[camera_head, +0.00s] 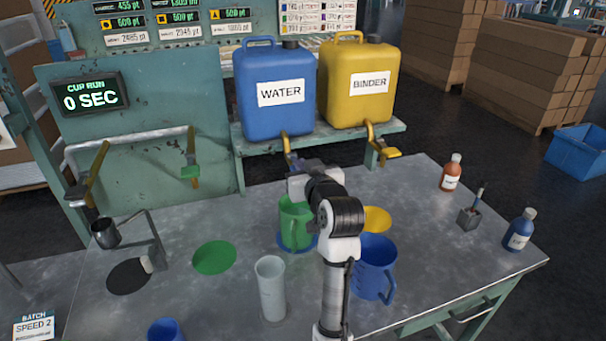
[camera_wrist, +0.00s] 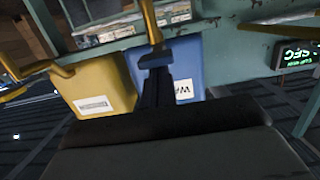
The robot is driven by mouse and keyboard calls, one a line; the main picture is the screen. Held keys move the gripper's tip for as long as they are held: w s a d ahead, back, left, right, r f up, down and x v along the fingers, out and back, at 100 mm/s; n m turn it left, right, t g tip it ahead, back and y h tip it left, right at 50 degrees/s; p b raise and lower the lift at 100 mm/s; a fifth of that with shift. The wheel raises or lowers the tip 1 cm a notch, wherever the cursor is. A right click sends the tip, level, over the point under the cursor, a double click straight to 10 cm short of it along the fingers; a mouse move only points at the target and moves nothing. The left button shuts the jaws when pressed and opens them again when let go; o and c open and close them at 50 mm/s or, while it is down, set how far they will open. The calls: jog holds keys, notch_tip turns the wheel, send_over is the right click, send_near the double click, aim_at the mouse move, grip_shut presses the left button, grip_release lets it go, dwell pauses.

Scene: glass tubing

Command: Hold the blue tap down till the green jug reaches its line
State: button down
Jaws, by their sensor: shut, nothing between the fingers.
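The blue tap (camera_head: 291,160) hangs at the front of the blue water container (camera_head: 272,95), on a brass spout. Its blue lever also shows in the wrist view (camera_wrist: 155,60), right at the tips of my shut, empty fingers (camera_wrist: 156,88). Touching or just apart, I cannot tell. In the head view my gripper (camera_head: 298,178) is just below the tap and partly hides it. The green jug (camera_head: 289,226) stands upright on a blue disc (camera_head: 283,246) under the tap, partly behind my arm. Its line and any liquid level are not visible.
A yellow binder container (camera_head: 358,85) with a yellow tap (camera_head: 386,151) is to the right. A blue jug (camera_head: 374,268) and a clear beaker (camera_head: 270,288) stand near my arm. A green disc (camera_head: 214,257) lies bare at left. The timer (camera_head: 90,94) reads 0 SEC.

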jog(key=f+b, duration=0.1)
jog(key=b, duration=0.1)
jog(key=f+t+b, duration=0.1)
jog(key=f+b, duration=0.1)
jog(key=shift+s+d+y+b, duration=0.1)
jog(key=shift+s+y+b, duration=0.1)
jog(key=shift+y+b, duration=0.1)
dwell(0.9)
